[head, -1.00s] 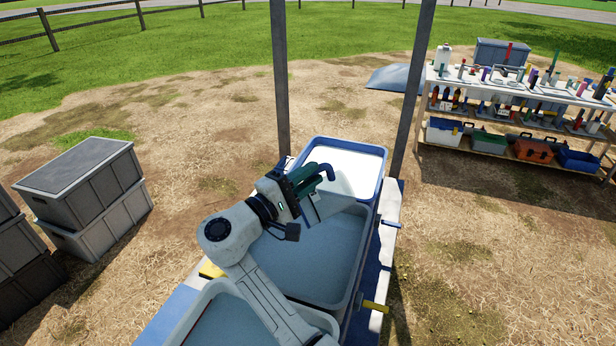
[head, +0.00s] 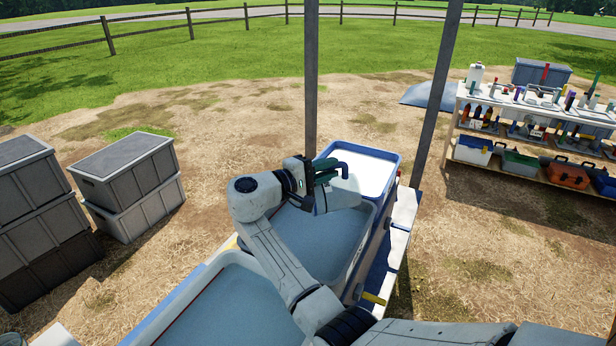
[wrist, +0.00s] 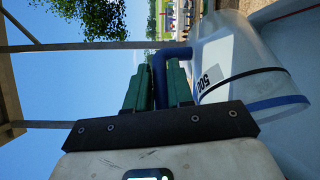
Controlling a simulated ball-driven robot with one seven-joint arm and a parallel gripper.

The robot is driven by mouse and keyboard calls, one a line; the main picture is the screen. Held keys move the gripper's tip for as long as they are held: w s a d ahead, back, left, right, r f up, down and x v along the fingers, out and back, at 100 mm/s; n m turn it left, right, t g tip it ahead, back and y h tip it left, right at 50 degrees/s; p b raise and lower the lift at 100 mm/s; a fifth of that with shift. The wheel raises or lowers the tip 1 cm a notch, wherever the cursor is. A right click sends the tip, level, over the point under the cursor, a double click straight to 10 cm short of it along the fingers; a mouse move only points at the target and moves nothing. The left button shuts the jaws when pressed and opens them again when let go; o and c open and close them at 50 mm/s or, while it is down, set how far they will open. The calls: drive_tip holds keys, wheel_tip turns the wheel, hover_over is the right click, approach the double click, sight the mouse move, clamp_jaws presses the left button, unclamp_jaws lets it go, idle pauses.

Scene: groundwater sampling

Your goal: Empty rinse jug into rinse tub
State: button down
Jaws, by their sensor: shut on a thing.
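My gripper (head: 322,172) is shut on the blue handle of a translucent jug (head: 342,196). In the wrist view the jug (wrist: 225,62) lies on its side, with a "500" label, a dark band and a blue edge; its handle (wrist: 160,68) is between my green fingers (wrist: 158,80). In the head view the jug is above the far end of the middle tub (head: 318,245), which holds grey-blue liquid. A nearer tub (head: 215,318) also holds liquid. A blue-rimmed tub (head: 372,158) with a white inside is at the far end. I cannot tell which is the rinse tub, nor see liquid leaving the jug.
Two posts (head: 311,80) (head: 437,90) rise beside the far tub. Grey lidded crates (head: 125,170) are stacked at left. A shelf table (head: 540,105) with bottles and toolboxes stands at right. Straw-covered ground between them is open.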

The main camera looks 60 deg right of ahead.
sight(357, 180)
drive_tip(key=shift+s+d+f+y, duration=0.25)
drive_tip(key=shift+s+d+y, duration=0.1)
drive_tip(key=shift+s+y, duration=0.15)
drive_tip(key=s+d+f+m+t+y, duration=0.1)
drive_tip(key=s+d+f+y, duration=0.1)
drive_tip(key=s+d+f+m+t+y+p, duration=0.1)
drive_tip(key=s+d+f+t+y, duration=0.1)
drive_tip(key=shift+s+d+y, duration=0.15)
drive_tip(key=shift+d+y, duration=0.1)
drive_tip(key=shift+y, duration=0.05)
drive_tip(key=shift+s+d+r+t+y+p, duration=0.2)
drive_tip(key=shift+t+y+p, duration=0.15)
drive_tip(key=shift+p, duration=0.6)
drive_tip(key=t+y+p, duration=0.2)
drive_tip(key=s+d+f+m+t+y+p, duration=0.1)
drive_tip(key=t+y+p, duration=0.1)
drive_tip(key=y, duration=0.1)
drive_tip(key=f+m+t+y+p, duration=0.1)
drive_tip(key=t+y+p, duration=0.1)
drive_tip(key=t, duration=0.1)
drive_tip(key=shift+s+d+f+y+p, duration=0.2)
drive_tip(key=shift+s+d+y+p, duration=0.1)
drive_tip(key=shift+y+p, duration=0.1)
drive_tip(key=shift+m, duration=0.3)
